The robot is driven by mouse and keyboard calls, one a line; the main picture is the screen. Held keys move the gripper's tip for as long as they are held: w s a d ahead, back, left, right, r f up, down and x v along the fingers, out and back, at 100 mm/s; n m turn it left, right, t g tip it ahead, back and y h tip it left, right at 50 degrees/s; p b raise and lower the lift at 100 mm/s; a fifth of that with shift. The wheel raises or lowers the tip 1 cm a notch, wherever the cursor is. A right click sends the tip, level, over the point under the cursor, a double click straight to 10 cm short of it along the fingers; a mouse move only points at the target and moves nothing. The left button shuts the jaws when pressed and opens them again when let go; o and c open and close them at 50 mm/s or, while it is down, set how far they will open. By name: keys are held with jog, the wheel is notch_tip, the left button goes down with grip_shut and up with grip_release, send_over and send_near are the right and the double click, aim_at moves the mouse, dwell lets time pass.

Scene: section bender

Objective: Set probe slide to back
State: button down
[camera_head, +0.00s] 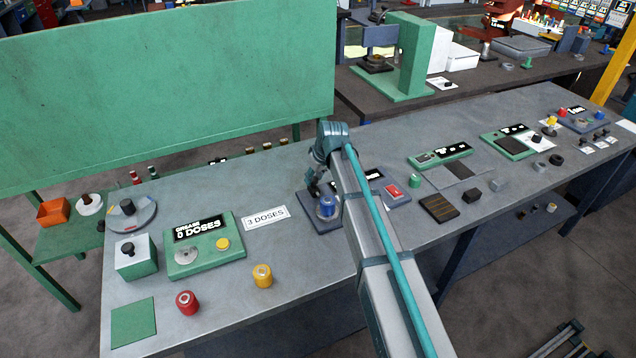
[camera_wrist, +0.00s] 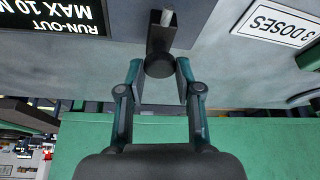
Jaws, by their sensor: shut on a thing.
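The probe slide looks to be the dark block with a pale metal rod and a round black knob (camera_wrist: 159,65) in the wrist view. My gripper (camera_wrist: 160,80) has one teal finger on each side of this knob and is shut on it. In the head view my gripper (camera_head: 316,188) is low over the rear of a blue-grey plate (camera_head: 322,226), behind a blue knob (camera_head: 327,206). My own arm hides much of this unit there, and the slide cannot be made out. A run-out label (camera_wrist: 55,15) shows upside down in the wrist view.
A green grease panel (camera_head: 205,258), a "3 DOSES" label (camera_head: 265,216), a red knob (camera_head: 187,303) and a yellow knob (camera_head: 262,275) lie to the left. A red-buttoned plate (camera_head: 392,191) is right of my arm. A large green board (camera_head: 165,90) stands behind the bench.

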jog(key=shift+w+a+r, duration=0.1)
jog(key=shift+w+r, duration=0.05)
jog(key=c, duration=0.8)
grip_release()
jog(key=shift+w, duration=0.1)
jog(key=shift+o, duration=0.2)
jog(key=shift+s+r, duration=0.25)
jog(key=shift+r, duration=0.05)
jog(key=v, duration=1.1)
jog(key=shift+s, duration=0.1)
